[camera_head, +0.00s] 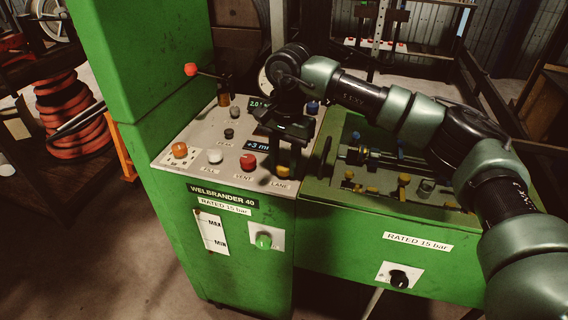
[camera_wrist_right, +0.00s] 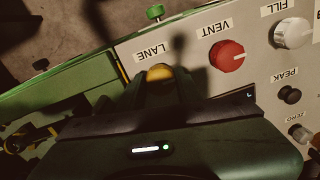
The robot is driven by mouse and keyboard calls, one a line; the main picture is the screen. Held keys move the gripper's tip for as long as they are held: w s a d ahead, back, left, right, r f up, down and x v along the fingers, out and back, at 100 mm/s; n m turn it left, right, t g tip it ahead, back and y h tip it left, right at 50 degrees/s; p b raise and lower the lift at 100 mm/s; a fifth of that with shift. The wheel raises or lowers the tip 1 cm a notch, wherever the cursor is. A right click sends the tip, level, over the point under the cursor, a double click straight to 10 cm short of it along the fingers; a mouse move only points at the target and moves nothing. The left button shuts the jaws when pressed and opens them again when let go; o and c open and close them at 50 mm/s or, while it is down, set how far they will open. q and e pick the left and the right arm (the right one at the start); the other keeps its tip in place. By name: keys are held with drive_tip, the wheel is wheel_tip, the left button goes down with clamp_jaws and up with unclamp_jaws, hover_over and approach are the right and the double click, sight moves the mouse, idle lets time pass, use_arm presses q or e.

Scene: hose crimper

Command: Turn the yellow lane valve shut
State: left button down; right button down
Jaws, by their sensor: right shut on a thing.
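The yellow lane valve (camera_wrist_right: 159,72) is a round knob on the pale control panel, by the label LANE. In the head view it (camera_head: 284,172) shows only in part, low between the fingers of my right gripper (camera_head: 287,158). My right gripper points down at the panel and is shut on the knob. In the right wrist view the fingers (camera_wrist_right: 160,88) reach the knob from below and cover much of it, so its pointer cannot be read. My left gripper is not in view.
The red vent knob (camera_head: 248,161) sits close to the left of my right gripper, and the white fill knob (camera_head: 214,156) is further left. A lever with a red ball (camera_head: 191,69) rises behind the panel. A green-edged tray (camera_head: 330,190) with yellow fittings lies to the right.

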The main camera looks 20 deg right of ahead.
sight(286, 166)
drive_tip(key=shift+r+n, duration=0.15)
drive_tip(key=shift+n, duration=0.15)
drive_tip(key=c, duration=1)
unclamp_jaws()
drive_tip(key=shift+o, duration=0.2)
wheel_tip(286, 166, up, 8)
drive_tip(key=shift+s+d+f+b, duration=0.1)
drive_tip(key=shift+d+f+b, duration=0.05)
drive_tip(key=shift+b, duration=0.25)
drive_tip(key=shift+f, duration=0.1)
